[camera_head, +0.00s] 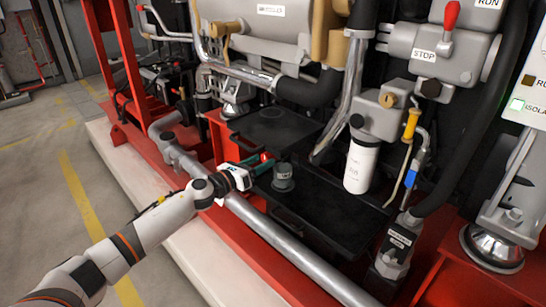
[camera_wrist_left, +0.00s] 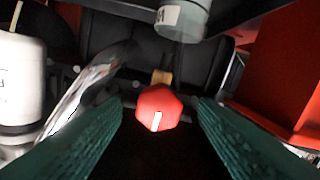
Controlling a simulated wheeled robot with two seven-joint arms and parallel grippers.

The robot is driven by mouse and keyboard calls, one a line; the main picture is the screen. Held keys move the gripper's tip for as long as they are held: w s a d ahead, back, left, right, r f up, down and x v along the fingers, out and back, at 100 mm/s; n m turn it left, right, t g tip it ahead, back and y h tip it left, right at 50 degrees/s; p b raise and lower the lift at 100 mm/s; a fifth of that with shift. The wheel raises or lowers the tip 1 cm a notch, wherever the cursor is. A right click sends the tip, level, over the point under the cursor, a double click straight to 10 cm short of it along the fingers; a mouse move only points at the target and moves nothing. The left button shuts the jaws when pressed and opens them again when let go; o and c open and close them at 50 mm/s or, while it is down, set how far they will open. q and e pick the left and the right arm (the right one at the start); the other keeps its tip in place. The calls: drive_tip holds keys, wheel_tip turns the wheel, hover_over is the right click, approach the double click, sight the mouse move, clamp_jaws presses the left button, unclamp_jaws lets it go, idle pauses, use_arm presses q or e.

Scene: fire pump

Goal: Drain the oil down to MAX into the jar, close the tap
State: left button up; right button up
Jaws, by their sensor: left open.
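My left gripper (camera_head: 262,163) reaches in from the left over the frame rail. In the left wrist view its two dark green fingers (camera_wrist_left: 160,125) are open, one on each side of the red tap knob (camera_wrist_left: 158,107), with gaps showing between. The knob has a white mark, and a brass piece shows behind it. In the head view the knob (camera_head: 266,157) is small at the fingertips. A grey jar (camera_head: 283,178) stands just right of the gripper, by the black tray; a grey cylinder that looks like it (camera_wrist_left: 183,18) shows at the top of the wrist view. Oil level and flow cannot be made out.
A black tray (camera_head: 335,212) lies below the engine. A white filter (camera_head: 361,166) hangs to the right, also at the wrist view's left edge (camera_wrist_left: 20,85). A silver pipe (camera_head: 285,245) runs along the front. Red frame posts (camera_head: 129,50) stand left; the floor there is open.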

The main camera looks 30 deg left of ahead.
sight(272, 156)
use_arm(q)
drive_tip(key=shift+b+x, duration=0.35)
drive_tip(key=shift+x, duration=2.3)
drive_tip(key=shift+c, duration=0.3)
drive_tip(key=c, duration=0.9)
